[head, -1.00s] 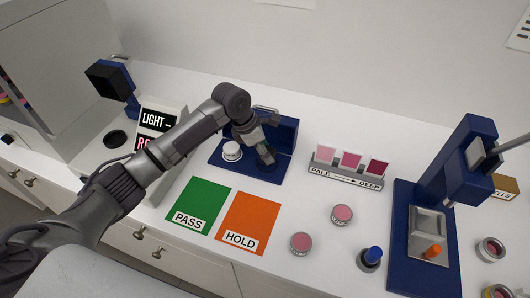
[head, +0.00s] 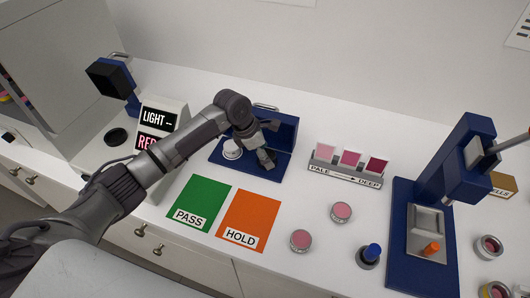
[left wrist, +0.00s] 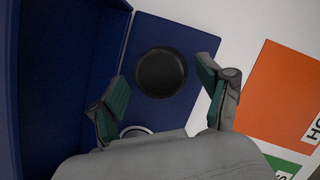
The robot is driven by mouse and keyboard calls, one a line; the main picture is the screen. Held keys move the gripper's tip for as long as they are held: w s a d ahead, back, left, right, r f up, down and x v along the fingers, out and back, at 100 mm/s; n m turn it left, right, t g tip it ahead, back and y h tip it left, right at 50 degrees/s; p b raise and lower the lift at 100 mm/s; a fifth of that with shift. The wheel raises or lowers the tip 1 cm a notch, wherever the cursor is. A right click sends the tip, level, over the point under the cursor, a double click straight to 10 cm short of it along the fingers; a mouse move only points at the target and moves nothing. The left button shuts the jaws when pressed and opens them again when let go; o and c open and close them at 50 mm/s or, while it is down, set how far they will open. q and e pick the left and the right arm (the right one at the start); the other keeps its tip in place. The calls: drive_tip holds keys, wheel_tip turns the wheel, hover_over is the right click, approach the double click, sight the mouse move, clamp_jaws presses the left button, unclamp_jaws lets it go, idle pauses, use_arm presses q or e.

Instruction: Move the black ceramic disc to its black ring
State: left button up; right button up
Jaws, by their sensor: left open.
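In the left wrist view a black disc (left wrist: 162,72) with a darker rim lies flat on the floor of the blue case (left wrist: 196,44). I cannot tell the disc from a black ring around or under it. My left gripper (left wrist: 168,92) is open, its fingers apart on either side of the disc's near edge, not visibly touching it. In the head view the left gripper (head: 266,158) is over the right part of the blue case (head: 286,134) and hides the disc. A white round piece (head: 232,149) sits at the case's left.
A white instrument (head: 158,126) with a black round spot (head: 116,137) stands left. Green PASS (head: 200,197) and orange HOLD (head: 252,212) mats lie in front. Pink jars (head: 341,212), a colour-card stand (head: 345,175) and a blue press (head: 462,165) stand right.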

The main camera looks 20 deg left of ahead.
use_arm(q)
drive_tip(key=b+v, duration=0.1)
drive_tip(key=v, duration=1.1)
drive_tip(key=shift+r, duration=0.15)
